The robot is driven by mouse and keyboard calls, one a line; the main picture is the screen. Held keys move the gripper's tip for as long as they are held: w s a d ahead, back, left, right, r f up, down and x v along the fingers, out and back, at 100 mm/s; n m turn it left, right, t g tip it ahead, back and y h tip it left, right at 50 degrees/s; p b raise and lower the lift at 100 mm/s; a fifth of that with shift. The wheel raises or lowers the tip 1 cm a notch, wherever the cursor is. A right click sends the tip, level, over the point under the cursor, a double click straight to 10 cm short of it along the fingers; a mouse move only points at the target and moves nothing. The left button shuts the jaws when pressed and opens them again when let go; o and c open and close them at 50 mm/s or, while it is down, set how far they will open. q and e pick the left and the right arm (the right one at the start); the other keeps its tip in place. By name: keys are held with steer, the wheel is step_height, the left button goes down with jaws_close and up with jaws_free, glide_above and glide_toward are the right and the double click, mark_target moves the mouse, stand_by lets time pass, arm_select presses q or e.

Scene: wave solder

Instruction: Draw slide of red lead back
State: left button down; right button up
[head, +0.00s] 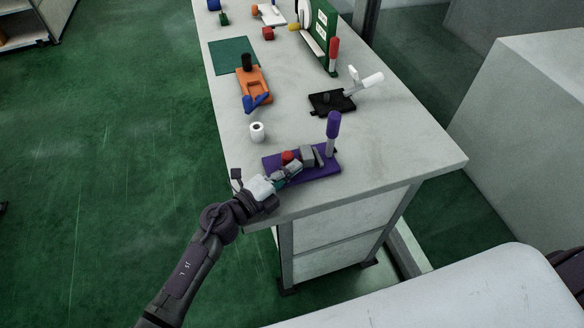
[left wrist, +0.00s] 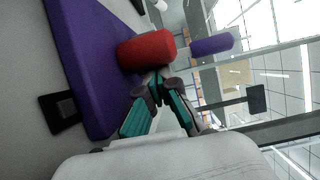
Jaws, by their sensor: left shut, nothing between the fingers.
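A purple fixture (head: 318,172) lies near the front left corner of the bench, with grey blocks on it and an upright purple handle (head: 333,125). A red knob (head: 287,156) sits at its left part. In the left wrist view the red knob (left wrist: 147,50) is a rounded cylinder beside the purple plate (left wrist: 88,60). My left gripper (head: 292,169) reaches over the fixture's left end. In the left wrist view its fingertips (left wrist: 155,84) are together, right by the knob's lower side, with nothing between them. Whether they touch the knob cannot be told. My right gripper is out of view.
A white roll (head: 257,132) stands behind the fixture. An orange fixture (head: 253,82) with a blue part and a black fixture (head: 331,102) with a white handle lie further back. A green upright machine (head: 325,30) is beyond. The bench's right front is bare.

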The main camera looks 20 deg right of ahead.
arm_select(q)
steer(key=shift+s+a, duration=0.1)
steer(key=shift+a, duration=2.1)
